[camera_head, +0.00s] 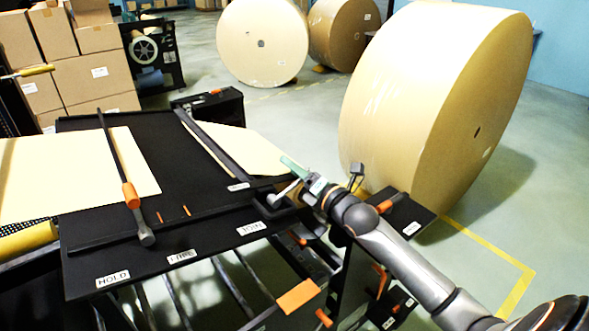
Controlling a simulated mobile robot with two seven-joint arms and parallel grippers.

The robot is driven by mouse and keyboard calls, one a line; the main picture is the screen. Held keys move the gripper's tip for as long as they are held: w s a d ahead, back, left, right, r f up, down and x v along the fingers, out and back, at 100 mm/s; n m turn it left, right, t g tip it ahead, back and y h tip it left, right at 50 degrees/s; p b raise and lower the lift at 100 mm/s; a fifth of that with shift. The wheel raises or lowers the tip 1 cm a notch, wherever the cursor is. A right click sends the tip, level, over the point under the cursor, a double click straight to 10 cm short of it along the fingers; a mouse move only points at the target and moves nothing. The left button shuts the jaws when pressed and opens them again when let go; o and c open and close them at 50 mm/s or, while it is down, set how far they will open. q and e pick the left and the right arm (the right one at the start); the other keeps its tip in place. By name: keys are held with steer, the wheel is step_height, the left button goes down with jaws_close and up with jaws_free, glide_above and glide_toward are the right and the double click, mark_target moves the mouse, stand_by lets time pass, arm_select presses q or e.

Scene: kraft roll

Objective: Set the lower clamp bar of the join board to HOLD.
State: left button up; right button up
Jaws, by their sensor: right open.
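The join board (95,205) is a black slab on the left, with a label reading HOLD (113,279) at its front left corner. Two more small labels, at the middle (181,257) and right (251,228), sit along its front edge. One dark bar with an orange grip (131,195) and grey end knob crosses the left part of the board, over the paper's edge. A second dark bar (212,146) lies farther right. I cannot tell which is the lower clamp bar. My right gripper (281,180) is open by the board's right edge, apart from the orange grip. My left gripper is out of view.
Cream paper lies on the board at left (60,180) and right (240,147). A huge kraft roll (400,110) stands behind my right arm. More rolls (262,42) and stacked cartons (95,75) are at the back. A frame with orange handles (298,297) is below the board.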

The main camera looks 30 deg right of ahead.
jaws_close()
stand_by(0.3)
stand_by(1.1)
